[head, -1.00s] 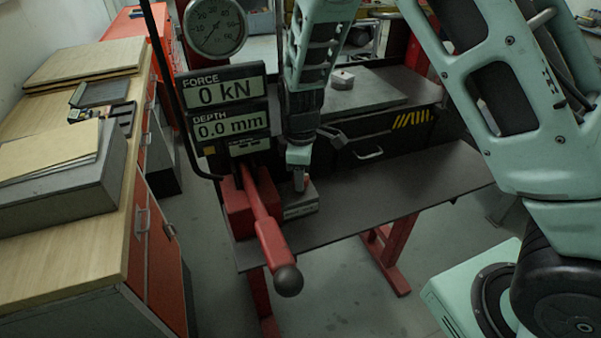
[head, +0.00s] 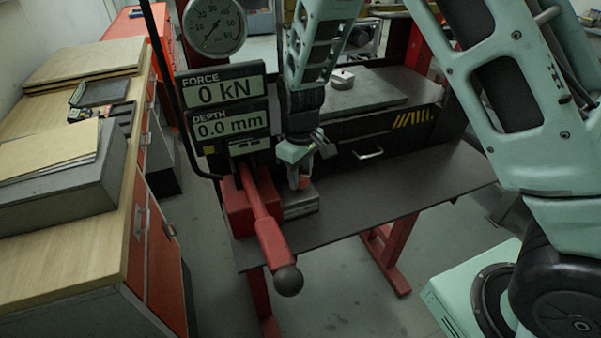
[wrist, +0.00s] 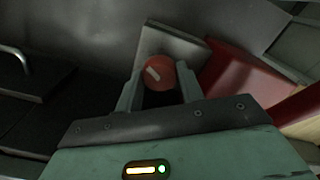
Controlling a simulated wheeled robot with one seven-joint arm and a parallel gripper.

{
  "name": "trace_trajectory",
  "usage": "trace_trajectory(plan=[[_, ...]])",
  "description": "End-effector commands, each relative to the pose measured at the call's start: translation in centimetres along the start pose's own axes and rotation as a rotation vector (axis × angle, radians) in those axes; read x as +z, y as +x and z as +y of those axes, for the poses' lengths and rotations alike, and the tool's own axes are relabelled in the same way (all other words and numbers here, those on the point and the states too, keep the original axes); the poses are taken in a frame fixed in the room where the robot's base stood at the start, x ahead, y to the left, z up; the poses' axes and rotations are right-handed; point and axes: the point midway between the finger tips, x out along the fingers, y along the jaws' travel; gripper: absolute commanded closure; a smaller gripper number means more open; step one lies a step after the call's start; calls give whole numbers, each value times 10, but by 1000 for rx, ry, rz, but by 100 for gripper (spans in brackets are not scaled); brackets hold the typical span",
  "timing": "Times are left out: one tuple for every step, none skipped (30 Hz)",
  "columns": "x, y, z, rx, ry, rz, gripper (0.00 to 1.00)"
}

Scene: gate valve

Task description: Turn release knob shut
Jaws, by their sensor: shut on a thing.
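The release knob (wrist: 160,73) is round and red with a pale bar mark on its face, set slantwise in the wrist view. It sits on a grey block (wrist: 180,42) beside the red pump body. My gripper (wrist: 158,88) has a finger on each side of the knob and is shut on it. In the head view my gripper (head: 299,182) points down over the same grey block (head: 301,203), and only a little of the red knob shows between the fingers.
The red pump lever (head: 266,225) with its dark ball end stands just left of my gripper. The displays (head: 223,94) read 0 kN and 0.0 mm. The dark shelf (head: 400,195) is bare to the right. A wooden bench (head: 70,230) stands at left.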

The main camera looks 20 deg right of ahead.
Motion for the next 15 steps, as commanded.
trace_trajectory(plan=[[-1,-1,0,0,42,2,85],[-1,-1,0,0,70,2,85],[-1,-1,0,0,108,2,85],[-1,-1,0,0,136,2,85],[-1,-1,0,0,165,3,85],[-1,-1,0,0,203,2,85],[-1,-2,0,0,232,2,85],[-1,-2,0,0,260,2,85],[-1,-2,0,0,298,2,85],[-1,-2,0,0,327,3,85],[-1,-2,0,0,356,3,85],[-1,-2,0,0,394,3,85],[-1,-2,1,0,423,3,85],[-1,-2,1,0,452,3,85],[-1,-2,1,0,489,3,85]])
